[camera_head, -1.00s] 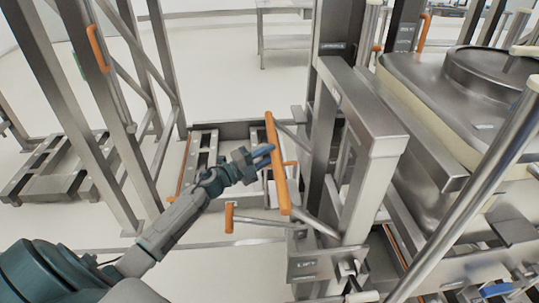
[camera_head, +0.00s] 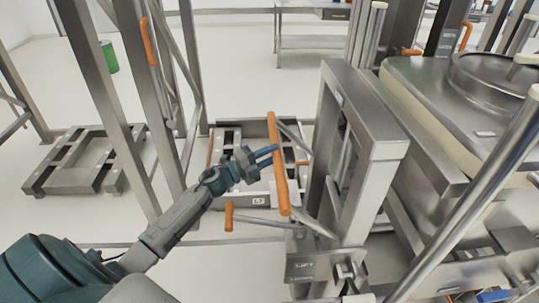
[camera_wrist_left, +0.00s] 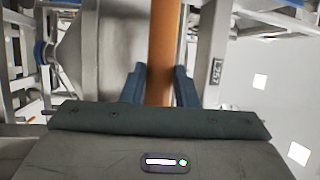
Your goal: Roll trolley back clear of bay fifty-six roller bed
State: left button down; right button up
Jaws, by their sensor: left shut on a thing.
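The trolley (camera_head: 374,150) is a steel lift frame with a mast, carrying a large steel bin (camera_head: 465,110) on the right. Its long orange handle bar (camera_head: 277,165) stands near the middle of the head view. My left gripper (camera_head: 272,152) is shut on this handle, which also shows between the fingers in the left wrist view (camera_wrist_left: 161,50). My right gripper is not in view.
Steel posts (camera_head: 100,90) of a rack stand at the left, one with an orange lever (camera_head: 147,42). Another low bed (camera_head: 80,160) lies beyond them. A shorter orange grip (camera_head: 229,217) sticks out low on the trolley.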

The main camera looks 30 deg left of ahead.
pick_arm(q)
jog(key=shift+w+d+r, duration=0.25)
jog(key=shift+d+r, duration=0.15)
jog(key=shift+r, duration=0.1)
jog(key=c, duration=1.5)
grip_release()
jog(key=shift+w+d, duration=0.1)
jog(key=o, duration=0.3)
jog(key=shift+w+d, duration=0.1)
jog(key=shift+d, duration=0.15)
jog(key=shift+o, duration=0.4)
jog(key=shift+d+f, duration=0.1)
jog(key=shift+d, duration=0.2)
jog(key=shift+a+f, duration=0.15)
jog(key=shift+a, duration=0.2)
jog(key=b+v, duration=0.4)
jog(key=v, duration=0.6)
jog(key=shift+s, duration=0.3)
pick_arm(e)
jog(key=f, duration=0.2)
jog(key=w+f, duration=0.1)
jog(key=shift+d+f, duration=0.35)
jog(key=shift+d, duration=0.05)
